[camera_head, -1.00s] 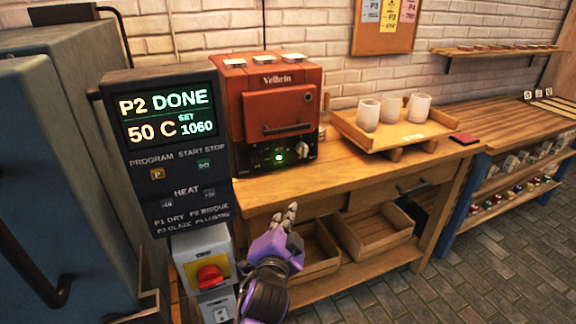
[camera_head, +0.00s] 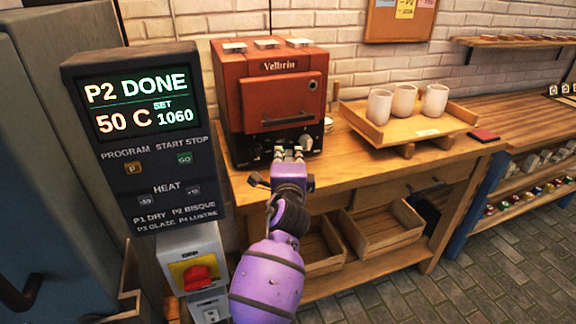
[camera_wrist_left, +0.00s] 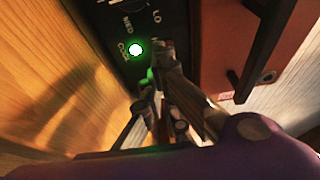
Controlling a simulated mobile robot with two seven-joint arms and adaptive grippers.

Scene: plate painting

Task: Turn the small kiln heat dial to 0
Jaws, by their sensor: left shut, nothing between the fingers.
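The small kiln (camera_head: 272,90) is a red box marked Velbrin on the wooden bench. Its black control panel (camera_head: 245,152) runs along the bottom front. My left gripper (camera_head: 289,155) is shut and empty, right in front of this panel, and hides its middle. In the left wrist view, the closed fingers (camera_wrist_left: 165,62) reach to the panel beside a glowing green lamp (camera_wrist_left: 136,49); whether they touch it I cannot tell. White letters MED and LO show there. I cannot make out the heat dial's setting. My right gripper is not in view.
A tray (camera_head: 376,133) with three pale cups stands right of the kiln on the bench (camera_head: 335,175). A dark controller box (camera_head: 140,140) stands close on the left, above a red switch (camera_head: 196,277). The kiln's door handle (camera_head: 288,119) juts out just above my fingers.

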